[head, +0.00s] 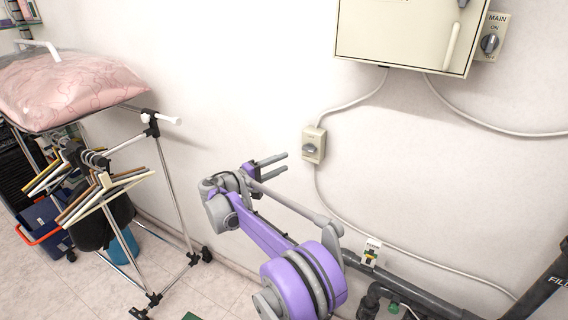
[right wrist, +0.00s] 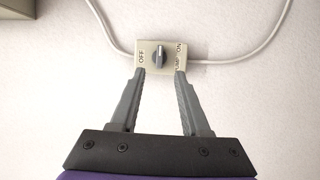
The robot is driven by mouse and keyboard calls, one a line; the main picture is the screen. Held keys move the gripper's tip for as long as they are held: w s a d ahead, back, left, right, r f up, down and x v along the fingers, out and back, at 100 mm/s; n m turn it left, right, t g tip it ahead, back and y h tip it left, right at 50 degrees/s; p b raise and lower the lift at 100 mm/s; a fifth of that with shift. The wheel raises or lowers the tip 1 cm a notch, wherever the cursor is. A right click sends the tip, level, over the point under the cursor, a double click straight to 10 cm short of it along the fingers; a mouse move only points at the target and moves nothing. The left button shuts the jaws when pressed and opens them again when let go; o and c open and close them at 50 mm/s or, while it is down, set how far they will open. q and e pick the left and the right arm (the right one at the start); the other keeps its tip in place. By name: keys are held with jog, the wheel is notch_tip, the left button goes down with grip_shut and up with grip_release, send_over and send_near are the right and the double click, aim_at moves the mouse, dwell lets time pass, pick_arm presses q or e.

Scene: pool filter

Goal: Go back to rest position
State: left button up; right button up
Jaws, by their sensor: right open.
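My right gripper (head: 273,165) is raised in front of the white wall, with its two grey fingers apart and nothing between them. It points toward a small cream switch box (head: 313,145) with a grey knob. In the right wrist view the open fingers (right wrist: 160,78) appear just below the switch box (right wrist: 161,56), whose knob stands upright between the OFF and ON labels. Whether the fingertips touch the box cannot be told. My left gripper is not in view.
A large cream cabinet (head: 403,36) and a MAIN switch (head: 490,43) are on the wall above. A garment rack (head: 176,190) with hangers and a pink bag (head: 65,88) stands left. Dark pipes (head: 400,287) and a small labelled switch (head: 371,252) are low right.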

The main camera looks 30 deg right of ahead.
dwell(0.4)
jog(key=s+a+f+t+y, duration=0.1)
jog(key=s+a+f+y, duration=0.4)
jog(key=s, duration=0.6)
jog(key=s+a+f+t+y, duration=0.1)
jog(key=s+a+f+y, duration=0.5)
jog(key=s+a, duration=0.4)
jog(key=s+a+f+t+y, duration=0.2)
jog(key=s+a+f+y, duration=0.4)
jog(key=s, duration=0.8)
jog(key=shift+a+m+y, duration=0.4)
jog(key=shift+a+y, duration=0.1)
jog(key=shift+a, duration=0.5)
